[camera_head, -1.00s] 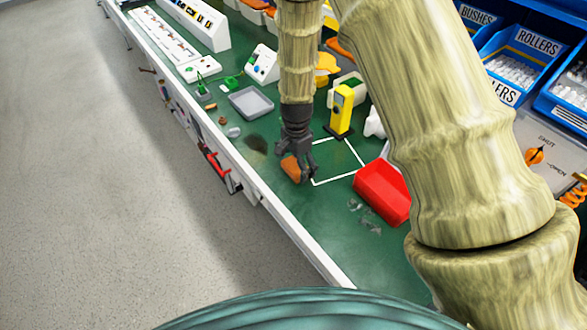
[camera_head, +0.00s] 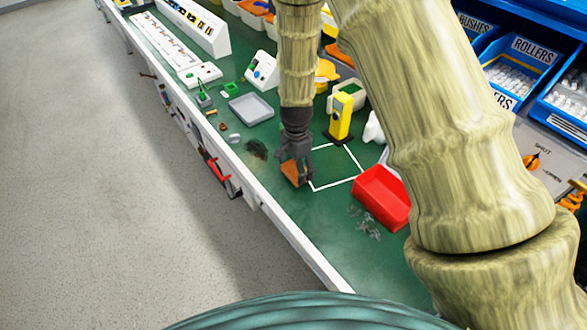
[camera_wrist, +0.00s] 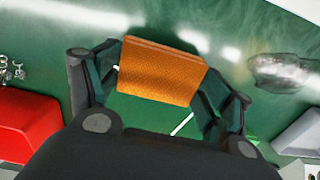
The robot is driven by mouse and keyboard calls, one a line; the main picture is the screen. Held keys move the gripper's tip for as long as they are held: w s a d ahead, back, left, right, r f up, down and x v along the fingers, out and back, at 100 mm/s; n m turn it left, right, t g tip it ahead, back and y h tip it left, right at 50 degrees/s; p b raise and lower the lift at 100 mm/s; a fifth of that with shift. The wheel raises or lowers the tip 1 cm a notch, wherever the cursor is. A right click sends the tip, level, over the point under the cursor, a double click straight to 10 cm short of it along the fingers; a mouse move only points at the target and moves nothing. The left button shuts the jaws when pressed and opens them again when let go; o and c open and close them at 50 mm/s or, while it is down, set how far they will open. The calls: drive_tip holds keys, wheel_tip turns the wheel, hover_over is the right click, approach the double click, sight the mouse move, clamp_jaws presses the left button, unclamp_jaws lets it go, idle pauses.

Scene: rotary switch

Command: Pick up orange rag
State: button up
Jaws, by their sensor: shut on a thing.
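The orange rag (camera_wrist: 160,72) is a flat, textured folded piece between the two fingers of my gripper (camera_wrist: 158,85) in the wrist view. The fingers touch it at its left and right sides. In the head view my gripper (camera_head: 297,178) is over the green bench top by the left edge of a white outlined square, and part of the rag (camera_head: 290,171) shows beside the fingers. The rest of the rag is hidden there by the gripper. I cannot tell exactly how high the rag is above the bench.
A red bin (camera_head: 382,197) stands right of the outlined square, with small clear pieces (camera_head: 367,224) beside it. A yellow post (camera_head: 341,117) stands behind the square. A grey tray (camera_head: 250,108) lies to the left. The green bench top (camera_head: 325,235) in front is clear.

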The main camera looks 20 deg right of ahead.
wheel_tip(320, 180, up, 3)
drive_tip(key=shift+f+p, duration=0.15)
drive_tip(key=shift+p, duration=0.7)
drive_tip(key=s+a+r+p, duration=0.1)
drive_tip(key=s+a+p, duration=0.3)
drive_tip(key=s+a, duration=0.7)
drive_tip(key=shift+s+a, duration=0.15)
drive_tip(key=shift+a, duration=0.05)
drive_tip(key=o, duration=0.4)
drive_tip(key=shift+c, duration=0.2)
drive_tip(key=c, duration=0.4)
